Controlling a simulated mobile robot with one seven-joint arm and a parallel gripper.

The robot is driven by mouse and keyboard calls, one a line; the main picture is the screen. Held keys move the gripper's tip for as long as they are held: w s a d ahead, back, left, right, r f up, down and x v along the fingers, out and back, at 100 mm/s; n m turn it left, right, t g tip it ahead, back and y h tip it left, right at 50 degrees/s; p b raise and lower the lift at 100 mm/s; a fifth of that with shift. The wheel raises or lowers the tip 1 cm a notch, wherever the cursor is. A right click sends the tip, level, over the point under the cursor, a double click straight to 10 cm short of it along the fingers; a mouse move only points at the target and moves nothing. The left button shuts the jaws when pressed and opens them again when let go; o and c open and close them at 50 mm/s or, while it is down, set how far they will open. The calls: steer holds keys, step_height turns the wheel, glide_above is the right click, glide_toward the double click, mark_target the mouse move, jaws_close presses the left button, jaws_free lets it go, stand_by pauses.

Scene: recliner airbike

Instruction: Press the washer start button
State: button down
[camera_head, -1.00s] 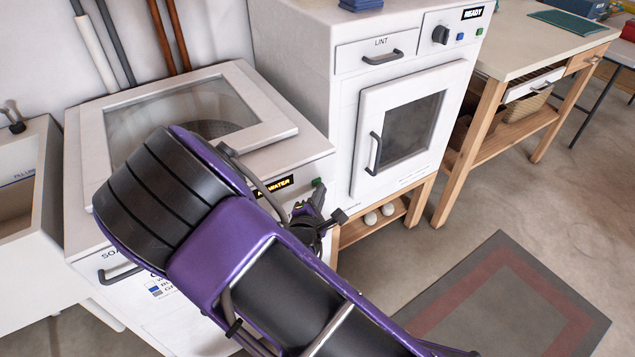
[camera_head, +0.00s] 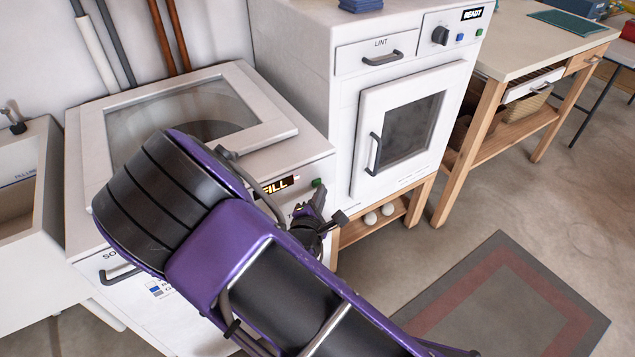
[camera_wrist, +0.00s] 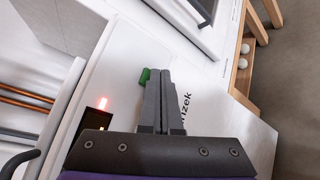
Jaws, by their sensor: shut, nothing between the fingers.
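The washer (camera_head: 85,130) is the white top-loading machine at left in the head view, with a glass lid. Its front display (camera_head: 278,184) reads "FILL". A green button (camera_head: 317,183) sits right of the display. In the wrist view the green button (camera_wrist: 144,77) shows just left of my fingertips, and the lit display (camera_wrist: 103,103) is lower left. My gripper (camera_head: 318,200) is shut and empty, in front of the washer's control panel; it also shows in the wrist view (camera_wrist: 161,74). Whether a fingertip touches the button I cannot tell. My arm covers part of the washer front.
A white dryer (camera_head: 345,60) on a wooden stand is right of the washer, its display reading "READY". A sink (camera_head: 45,190) is at left. A wooden workbench (camera_head: 540,40) stands at right. The floor around the grey and red mat (camera_head: 500,300) is clear.

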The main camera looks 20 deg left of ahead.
steer(key=shift+s+d, duration=0.25)
steer(key=shift+d, duration=0.05)
steer(key=shift+s+d+p, duration=0.45)
steer(key=shift+s+d, duration=1.2)
steer(key=shift+d, duration=0.25)
